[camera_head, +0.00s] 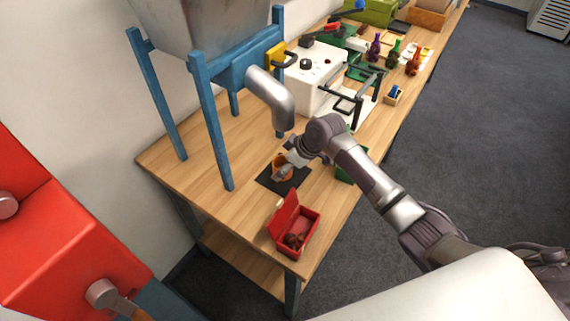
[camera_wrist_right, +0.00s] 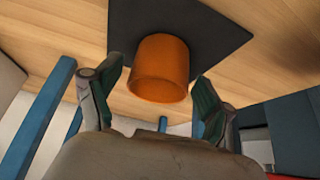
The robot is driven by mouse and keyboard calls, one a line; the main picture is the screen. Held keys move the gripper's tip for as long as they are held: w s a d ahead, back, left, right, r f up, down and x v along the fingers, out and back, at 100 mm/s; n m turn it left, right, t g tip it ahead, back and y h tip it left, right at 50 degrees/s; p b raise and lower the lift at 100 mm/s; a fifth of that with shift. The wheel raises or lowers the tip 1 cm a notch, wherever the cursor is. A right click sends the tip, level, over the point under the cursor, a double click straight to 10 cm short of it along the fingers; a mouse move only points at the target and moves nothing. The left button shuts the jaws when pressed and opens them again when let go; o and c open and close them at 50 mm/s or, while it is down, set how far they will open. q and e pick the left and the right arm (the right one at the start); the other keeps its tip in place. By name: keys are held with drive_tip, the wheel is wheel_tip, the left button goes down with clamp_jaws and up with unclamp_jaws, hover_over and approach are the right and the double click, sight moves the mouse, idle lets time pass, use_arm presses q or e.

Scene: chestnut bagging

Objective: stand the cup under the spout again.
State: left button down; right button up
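The orange cup (camera_head: 279,172) is on a black mat (camera_head: 268,184) on the wooden table, partly covered by my right gripper (camera_head: 290,165) in the head view. The grey spout (camera_head: 272,97) bends down above the mat area, under the hopper. In the right wrist view the cup (camera_wrist_right: 160,66) appears upright on the black mat (camera_wrist_right: 213,38). My right gripper (camera_wrist_right: 157,78) is open, with one finger on each side of the cup and visible gaps between. My left gripper is not in view.
A blue-legged stand (camera_head: 212,130) holds the grey hopper (camera_head: 195,25). A red open box (camera_head: 305,240) with brown contents sits at the near table corner. A white machine (camera_head: 312,78) stands behind the spout. Bare table (camera_head: 190,185) lies left of the mat.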

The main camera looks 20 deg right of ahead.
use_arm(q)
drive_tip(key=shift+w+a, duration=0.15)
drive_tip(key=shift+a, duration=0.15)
use_arm(e)
drive_tip(key=shift+d+r, duration=0.2)
drive_tip(key=shift+r, duration=0.25)
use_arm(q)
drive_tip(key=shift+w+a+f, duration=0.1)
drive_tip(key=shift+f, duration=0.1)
use_arm(e)
drive_tip(key=v, duration=1.1)
drive_tip(key=shift+s+r, duration=0.15)
